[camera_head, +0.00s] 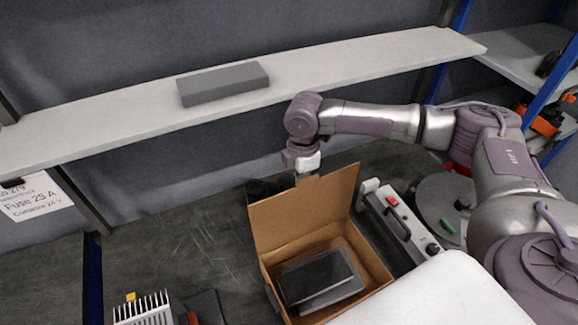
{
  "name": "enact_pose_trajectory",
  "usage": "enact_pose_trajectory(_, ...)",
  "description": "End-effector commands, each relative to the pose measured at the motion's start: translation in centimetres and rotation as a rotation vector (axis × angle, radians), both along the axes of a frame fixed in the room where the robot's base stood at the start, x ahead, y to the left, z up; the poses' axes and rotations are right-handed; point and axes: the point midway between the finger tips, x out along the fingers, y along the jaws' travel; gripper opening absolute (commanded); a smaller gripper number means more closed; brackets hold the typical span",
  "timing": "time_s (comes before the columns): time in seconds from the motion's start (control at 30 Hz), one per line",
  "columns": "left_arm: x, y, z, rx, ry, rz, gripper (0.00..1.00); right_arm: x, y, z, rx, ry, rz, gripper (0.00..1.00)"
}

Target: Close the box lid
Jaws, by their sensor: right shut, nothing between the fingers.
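An open brown cardboard box (375,262) stands on the dark worktop at the lower middle. Its lid (305,212) stands raised at the back side of the box. A dark flat rectangular object (318,278) lies inside the box. My right arm reaches in from the right, above and behind the box. My left gripper is not in view.
A shelf (120,115) with a grey block (223,83) on it runs above the worktop. A grey device with a red button (392,200) stands right of the box. A finned heat sink (146,310) is at the lower left.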

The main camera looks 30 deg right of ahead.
Motion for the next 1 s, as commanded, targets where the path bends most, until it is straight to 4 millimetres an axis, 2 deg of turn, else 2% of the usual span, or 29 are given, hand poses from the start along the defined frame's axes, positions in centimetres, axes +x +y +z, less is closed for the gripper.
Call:
enact_pose_trajectory(0.03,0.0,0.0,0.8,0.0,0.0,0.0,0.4,-0.5,0.0,0.4,0.001,0.002,0.001,0.0)
enact_pose_trajectory(0.2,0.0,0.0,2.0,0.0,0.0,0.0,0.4,-1.9,0.0,0.4,0.0,0.002,0.001,0.0)
enact_pose_trajectory(0.57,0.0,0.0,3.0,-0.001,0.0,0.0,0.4,-3.4,0.1,0.2,0.001,-0.001,0.001,0.0)
enact_pose_trajectory(1.0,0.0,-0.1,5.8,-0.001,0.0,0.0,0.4,-6.8,0.1,0.3,-0.001,0.001,0.001,0.0)
